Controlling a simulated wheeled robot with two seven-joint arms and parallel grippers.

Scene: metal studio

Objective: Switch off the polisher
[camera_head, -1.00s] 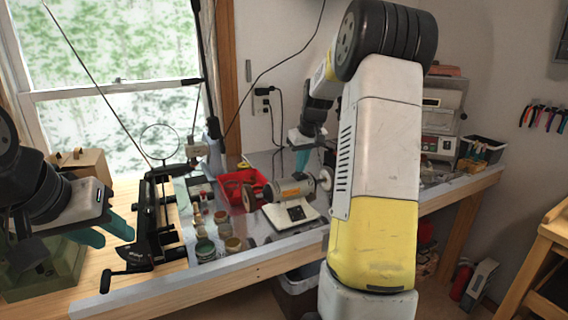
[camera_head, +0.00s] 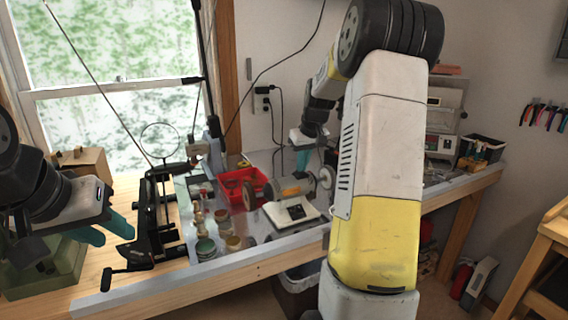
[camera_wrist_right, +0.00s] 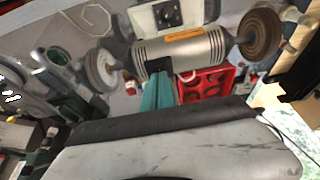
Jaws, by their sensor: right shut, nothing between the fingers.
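The polisher (camera_head: 291,189) stands on the workbench in the head view, a grey motor with a wheel at each end on a pale base. Its base carries a dark switch panel (camera_head: 296,211). In the right wrist view the polisher (camera_wrist_right: 190,50) lies across the top, with the switch panel (camera_wrist_right: 168,13) beyond the motor. My right gripper (camera_head: 302,160) is shut and empty, above and behind the polisher; its teal fingers (camera_wrist_right: 158,92) point toward the motor in the wrist view. My left gripper (camera_head: 113,232) is at the left over the bench, its teal fingers seeming apart.
A red tray (camera_head: 240,178) sits behind the polisher. Several jars, one with a green lid (camera_head: 205,247), stand to its left. A dark bin (camera_head: 482,149) is at the bench's right end.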

